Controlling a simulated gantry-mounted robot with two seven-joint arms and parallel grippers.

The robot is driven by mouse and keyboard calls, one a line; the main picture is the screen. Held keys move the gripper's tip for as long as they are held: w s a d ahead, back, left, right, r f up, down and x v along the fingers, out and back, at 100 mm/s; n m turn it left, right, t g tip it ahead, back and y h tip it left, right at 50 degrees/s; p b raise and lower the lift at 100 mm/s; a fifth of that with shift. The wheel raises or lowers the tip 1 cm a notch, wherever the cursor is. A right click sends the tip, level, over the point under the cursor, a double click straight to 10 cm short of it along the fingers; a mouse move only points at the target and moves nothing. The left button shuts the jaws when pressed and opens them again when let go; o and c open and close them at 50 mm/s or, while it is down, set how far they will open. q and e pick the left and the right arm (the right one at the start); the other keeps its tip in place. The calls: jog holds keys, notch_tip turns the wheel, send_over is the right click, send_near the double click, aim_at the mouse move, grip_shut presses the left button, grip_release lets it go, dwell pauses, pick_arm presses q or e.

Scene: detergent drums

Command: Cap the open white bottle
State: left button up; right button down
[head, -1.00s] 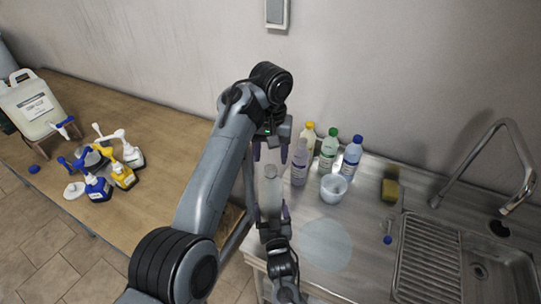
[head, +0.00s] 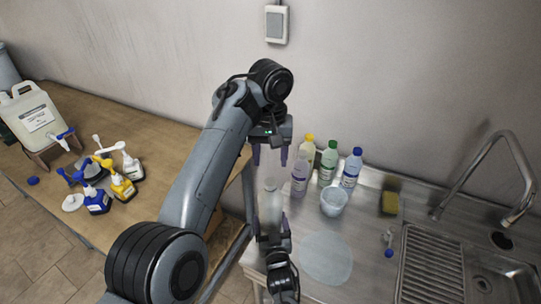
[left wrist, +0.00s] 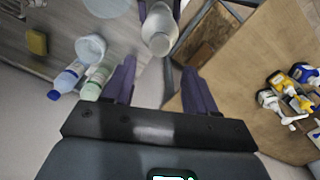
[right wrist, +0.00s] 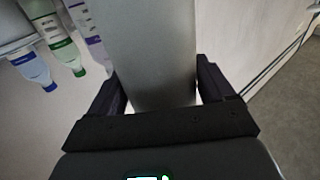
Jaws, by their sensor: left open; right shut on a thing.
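The white bottle (head: 270,204) stands upright at the table's near left corner, with my right gripper (head: 271,226) shut around its body. It fills the middle of the right wrist view (right wrist: 150,60), between the fingers. My left gripper (head: 270,160) is open and empty, pointing down a little above the bottle's top. In the left wrist view the bottle's neck (left wrist: 160,34) shows beyond the open fingers; I cannot tell a cap on it.
A yellow-capped bottle (head: 308,148), a green-capped bottle (head: 328,165), a blue-capped bottle (head: 351,170) and a purple-labelled bottle (head: 300,176) stand behind a white cup (head: 334,200). A sponge (head: 390,203) and faucet (head: 510,170) are right. Several pump bottles (head: 121,186) stand left.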

aim_at(270, 181)
pick_arm(q)
jog(key=shift+f, duration=4)
jog(key=shift+c, duration=0.2)
jog(key=c, duration=0.9)
jog(key=o, duration=1)
jog(key=shift+r, duration=0.1)
jog(key=shift+r, duration=2.2)
jog(key=shift+c, duration=0.3)
jog(key=shift+r, duration=1.75)
